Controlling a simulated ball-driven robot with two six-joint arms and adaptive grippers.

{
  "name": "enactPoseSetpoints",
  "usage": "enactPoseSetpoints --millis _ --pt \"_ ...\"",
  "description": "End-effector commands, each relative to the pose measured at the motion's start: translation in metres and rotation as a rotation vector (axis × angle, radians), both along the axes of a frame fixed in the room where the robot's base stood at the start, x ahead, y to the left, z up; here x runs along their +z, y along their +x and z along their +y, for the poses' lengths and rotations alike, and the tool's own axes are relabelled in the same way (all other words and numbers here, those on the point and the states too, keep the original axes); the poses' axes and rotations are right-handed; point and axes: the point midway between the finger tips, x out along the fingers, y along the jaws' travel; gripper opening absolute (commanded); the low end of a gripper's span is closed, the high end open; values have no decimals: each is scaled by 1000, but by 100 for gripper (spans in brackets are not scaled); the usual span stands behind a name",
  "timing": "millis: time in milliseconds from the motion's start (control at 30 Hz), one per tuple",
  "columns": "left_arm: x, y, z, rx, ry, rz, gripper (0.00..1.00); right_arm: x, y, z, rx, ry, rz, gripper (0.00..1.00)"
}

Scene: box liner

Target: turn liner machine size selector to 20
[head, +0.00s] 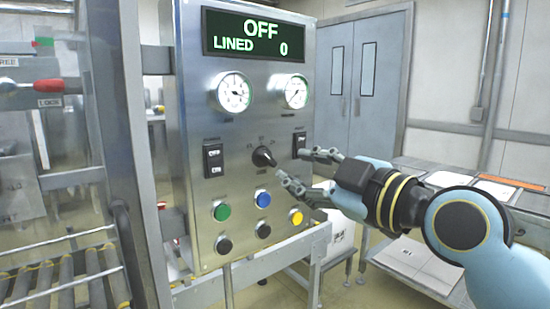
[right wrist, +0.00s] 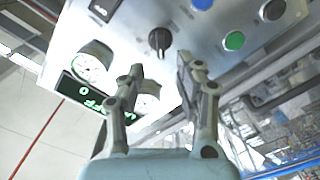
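The size selector is a black rotary knob (head: 263,157) in the middle of the steel control panel (head: 190,130); its scale marks are too small to read. It also shows in the right wrist view (right wrist: 159,40), beyond and between the fingertips. My right gripper (head: 307,170) is open and empty, to the right of the knob and apart from it. In the right wrist view its two fingers (right wrist: 158,72) are spread toward the panel. The display (head: 255,35) reads OFF and LINED 0. My left gripper is not in view.
Below the knob are green (head: 221,211), blue (head: 263,198) and yellow (head: 296,216) buttons with black ones. Black rocker switches (head: 213,158) flank the knob, and gauges (head: 233,92) sit above. A steel post and roller conveyor (head: 60,285) stand left; a table (head: 430,260) stands right.

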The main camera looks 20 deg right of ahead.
Motion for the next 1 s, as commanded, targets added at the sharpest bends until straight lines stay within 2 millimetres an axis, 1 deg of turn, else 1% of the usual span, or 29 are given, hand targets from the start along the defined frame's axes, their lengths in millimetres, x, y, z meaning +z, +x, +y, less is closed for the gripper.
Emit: enactPoseSetpoints --millis 33,100,300,400,500,733,767,1000 --pt "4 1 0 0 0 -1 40 3 11 4 0 7 -1 35" --pt "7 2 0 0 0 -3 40 3 24 9 1 5 0 35" --pt "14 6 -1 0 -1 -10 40 2 54 20 0 2 1 35" --pt "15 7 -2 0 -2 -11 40 1 62 23 0 1 2 35" --pt "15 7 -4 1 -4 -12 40 0 65 24 1 0 1 35" --pt "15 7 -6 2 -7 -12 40 0 66 24 0 0 1 35" --pt "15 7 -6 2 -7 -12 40 0 66 24 0 0 1 32" --pt "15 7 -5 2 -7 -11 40 0 66 24 0 0 1 1"
